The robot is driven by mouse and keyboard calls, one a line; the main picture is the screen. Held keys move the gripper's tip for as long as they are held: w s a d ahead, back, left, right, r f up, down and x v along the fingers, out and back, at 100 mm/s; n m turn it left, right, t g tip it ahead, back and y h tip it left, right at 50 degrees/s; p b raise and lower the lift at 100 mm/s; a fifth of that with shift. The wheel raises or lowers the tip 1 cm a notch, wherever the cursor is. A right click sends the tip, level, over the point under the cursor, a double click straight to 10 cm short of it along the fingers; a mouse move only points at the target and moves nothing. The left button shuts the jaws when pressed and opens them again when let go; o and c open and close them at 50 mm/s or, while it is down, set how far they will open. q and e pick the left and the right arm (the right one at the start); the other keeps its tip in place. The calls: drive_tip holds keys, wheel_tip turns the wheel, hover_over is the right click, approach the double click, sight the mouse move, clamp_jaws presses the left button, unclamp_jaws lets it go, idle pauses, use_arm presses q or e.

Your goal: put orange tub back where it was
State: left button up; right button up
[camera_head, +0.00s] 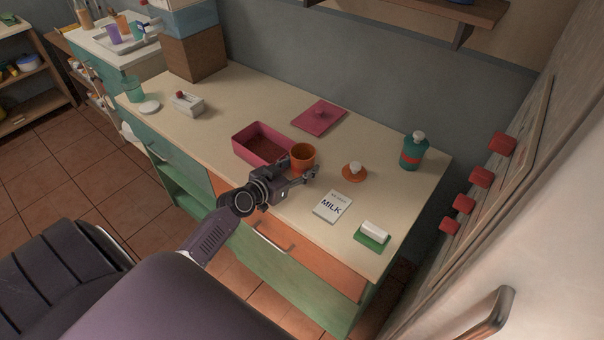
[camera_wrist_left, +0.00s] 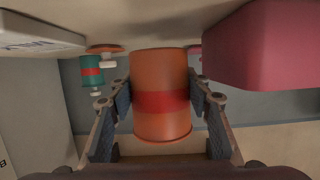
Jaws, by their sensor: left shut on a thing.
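The orange tub (camera_head: 302,154) is open at the top and stands upright just right of the pink box (camera_head: 241,150). My left gripper (camera_head: 297,176) is shut on it from the front. In the left wrist view, which is upside down, the tub (camera_wrist_left: 161,70) shows a red band, with a finger on each side (camera_wrist_left: 163,103). Its base is at or very close to the counter; I cannot tell if it touches. An orange lid with a white knob (camera_head: 354,171) lies on the counter to its right. My right gripper is not in view.
A milk card (camera_head: 332,207), a white block on a green dish (camera_head: 373,233) and a teal bottle (camera_head: 411,153) stand to the right. A pink lid (camera_head: 319,115) lies behind. The counter (camera_head: 378,195) has free room around the orange lid.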

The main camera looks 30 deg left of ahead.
use_arm(q)
drive_tip(key=shift+f+b, duration=0.35)
drive_tip(key=shift+f, duration=1)
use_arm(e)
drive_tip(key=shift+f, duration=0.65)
use_arm(q)
drive_tip(key=shift+f, duration=0.15)
drive_tip(key=o, duration=1.2)
drive_tip(key=shift+c, duration=0.2)
drive_tip(key=o, duration=0.3)
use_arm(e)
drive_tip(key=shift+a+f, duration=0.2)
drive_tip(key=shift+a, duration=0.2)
use_arm(q)
drive_tip(key=shift+o, duration=0.2)
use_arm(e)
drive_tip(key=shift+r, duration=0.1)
use_arm(q)
drive_tip(key=shift+r, duration=0.35)
drive_tip(key=v, duration=0.5)
drive_tip(key=b+v, duration=0.1)
drive_tip(key=v, duration=0.4)
drive_tip(key=shift+s+f, duration=0.1)
drive_tip(key=shift+f, duration=0.15)
drive_tip(key=shift+v, duration=0.9)
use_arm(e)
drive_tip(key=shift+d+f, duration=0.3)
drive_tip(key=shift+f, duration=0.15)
